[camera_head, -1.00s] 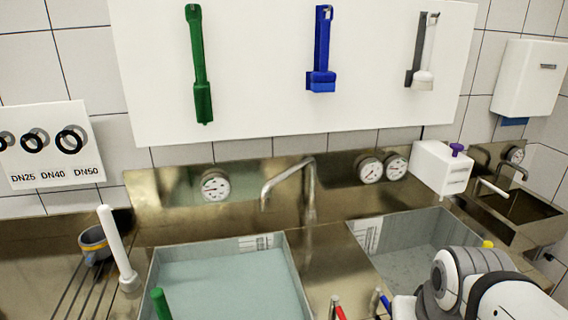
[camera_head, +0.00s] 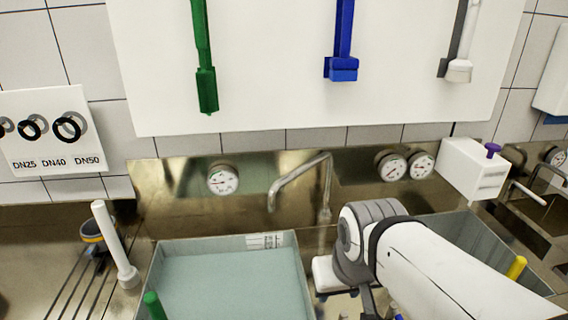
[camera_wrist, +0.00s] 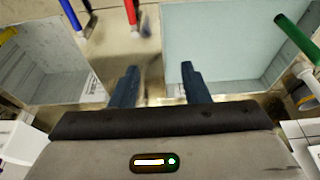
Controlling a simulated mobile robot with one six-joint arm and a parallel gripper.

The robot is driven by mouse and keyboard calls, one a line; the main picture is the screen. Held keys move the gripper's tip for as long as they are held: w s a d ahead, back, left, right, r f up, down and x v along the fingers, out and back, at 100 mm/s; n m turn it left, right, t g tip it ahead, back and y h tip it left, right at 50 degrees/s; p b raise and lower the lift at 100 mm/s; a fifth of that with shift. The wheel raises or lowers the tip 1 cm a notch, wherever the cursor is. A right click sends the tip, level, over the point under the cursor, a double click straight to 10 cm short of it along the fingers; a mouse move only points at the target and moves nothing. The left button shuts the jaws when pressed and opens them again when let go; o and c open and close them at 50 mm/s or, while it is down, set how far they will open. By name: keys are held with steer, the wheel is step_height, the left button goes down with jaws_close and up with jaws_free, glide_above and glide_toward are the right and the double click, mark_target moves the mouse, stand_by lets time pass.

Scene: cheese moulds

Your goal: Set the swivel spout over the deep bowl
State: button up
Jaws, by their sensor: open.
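The swivel spout (camera_head: 300,178) is a bent metal tube on a post at the back, between the two bowls. Its free end points left, near the back edge of the left bowl. The left bowl (camera_head: 151,275) holds pale blue-green water or has a pale floor; it also shows in the wrist view (camera_wrist: 215,50). The right bowl (camera_head: 480,240) is grey and partly hidden by my arm; it also shows in the wrist view (camera_wrist: 45,60). I cannot tell which is deeper. My gripper (camera_wrist: 158,85) is open and empty, in front of the spout; the spout is not in the wrist view.
Gauges (camera_head: 223,180) sit on the metal backsplash. A white box with a purple knob (camera_head: 475,168) is right of the spout. Red (camera_wrist: 130,12) and blue (camera_wrist: 70,14) handles stand between the bowls.

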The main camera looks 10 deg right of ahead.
steer(key=w+a+r+m+b, duration=0.1)
steer(key=w+r+m+b, duration=0.15)
steer(key=w, duration=0.55)
steer(key=w+r+m+b, duration=0.15)
steer(key=w+r, duration=0.25)
steer(key=w, duration=0.4)
steer(key=m+t+h+b, duration=0.1)
steer(key=m+h, duration=0.1)
steer(key=m, duration=0.4)
glide_toward(294, 171)
step_height(294, 171, down, 2)
steer(key=x, duration=0.7)
steer(key=shift+w+d+r, duration=0.1)
steer(key=shift+w+d, duration=0.1)
steer(key=shift+w, duration=0.15)
steer(key=shift+c, duration=0.4)
jaws_close()
